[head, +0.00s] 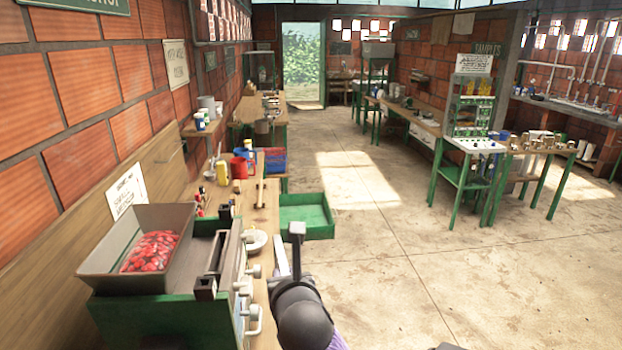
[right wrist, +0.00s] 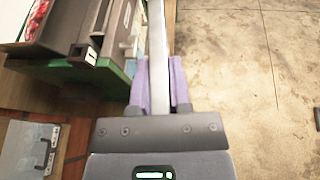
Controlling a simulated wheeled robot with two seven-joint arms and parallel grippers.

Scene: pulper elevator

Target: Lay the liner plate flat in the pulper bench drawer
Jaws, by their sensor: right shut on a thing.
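The liner plate (right wrist: 157,35) is light grey and shows edge-on as a narrow strip in the right wrist view. My right gripper (right wrist: 159,82) is shut on it, with purple fingers on either side. In the head view my right wrist is at bottom centre, beside the bench front. The green bench drawer (head: 308,232) stands open beyond the wrist and looks empty. The plate is apart from the drawer. My left gripper is not in view.
A pulper with a hopper (head: 100,268) of red cherries stands on the bench at left. Small tools, a red cup (head: 239,167) and a blue crate (head: 273,161) sit farther along. The concrete floor (head: 400,270) on the right is clear.

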